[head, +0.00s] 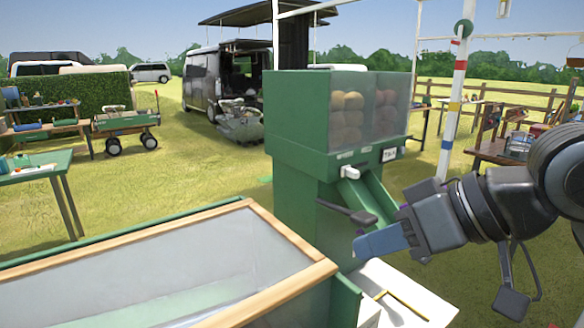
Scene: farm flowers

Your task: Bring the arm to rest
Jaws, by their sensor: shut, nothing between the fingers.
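My gripper (380,242) is in the head view at the right, with my arm reaching in from the right edge. It points left and its blue-grey fingers are together with nothing seen between them. It is in front of the green dispenser (295,180), which has clear bins of round yellowish and reddish produce on top. The fingertips appear close to the dispenser's chute and dark lever (345,211); I cannot tell whether they touch.
A wood-rimmed glass-topped bin (290,232) fills the lower left. A white surface (410,300) lies below my gripper. A white post (455,95) stands behind it. A green table (35,174), a cart (125,121) and a dark van (225,75) stand farther off on open grass.

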